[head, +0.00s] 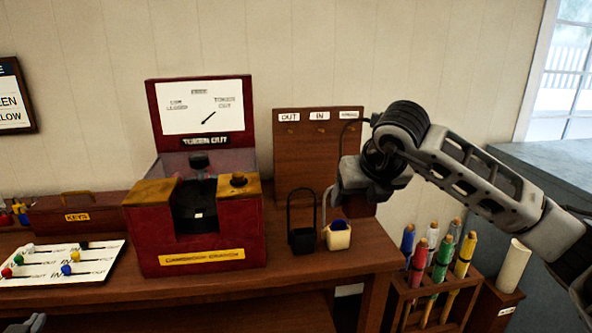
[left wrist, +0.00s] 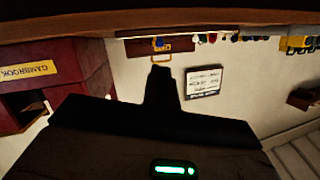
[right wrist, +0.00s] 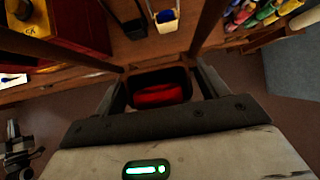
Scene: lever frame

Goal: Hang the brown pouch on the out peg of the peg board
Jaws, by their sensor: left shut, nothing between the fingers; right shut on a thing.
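The peg board (head: 300,165) stands upright behind the table, with the OUT label (head: 290,117) at its left above a small peg (head: 291,131). The IN label (head: 320,116) is beside it. My right gripper (head: 356,188) is in front of the board's right side, lower than the pegs. It is shut on the brown pouch, whose dark open top (right wrist: 150,75) shows in the right wrist view with something red inside. In the head view the arm covers much of it, so how the strap is gripped is unclear. My left gripper (left wrist: 160,78) is shut and empty.
A black pouch (head: 302,238) and a cream pouch (head: 339,238) stand on the table before the board. A red machine (head: 205,235) stands to their left. A rack of colored rolls (head: 430,285) is at front right.

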